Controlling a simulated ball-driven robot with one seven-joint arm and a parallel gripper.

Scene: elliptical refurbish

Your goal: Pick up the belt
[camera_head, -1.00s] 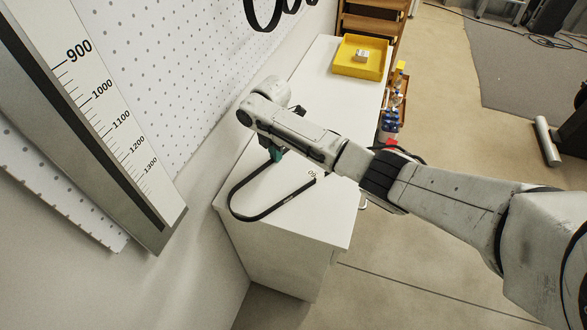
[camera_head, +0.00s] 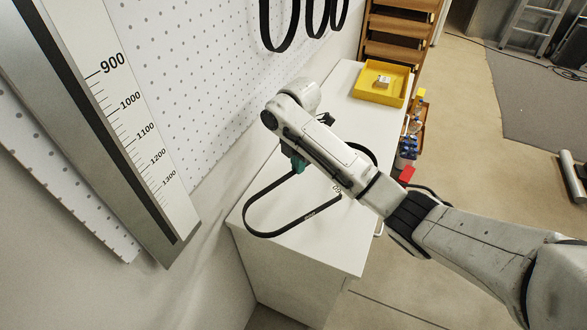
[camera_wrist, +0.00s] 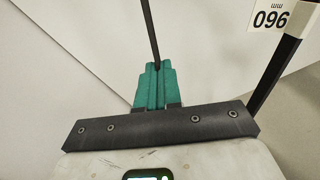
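The belt is a thin black loop (camera_head: 262,232) over the near end of the white cabinet top. Its rounded end lies near the cabinet's left edge, and my arm hides part of it. I cannot tell whether the belt still touches the cabinet top.
The white cabinet (camera_head: 320,250) stands against a pegboard wall (camera_head: 190,70). Other black belts (camera_head: 284,45) hang on the wall. A yellow tray (camera_head: 372,97) with a small box sits at the cabinet's far end. Bottles (camera_head: 408,147) stand along its right side. Open floor lies to the right.

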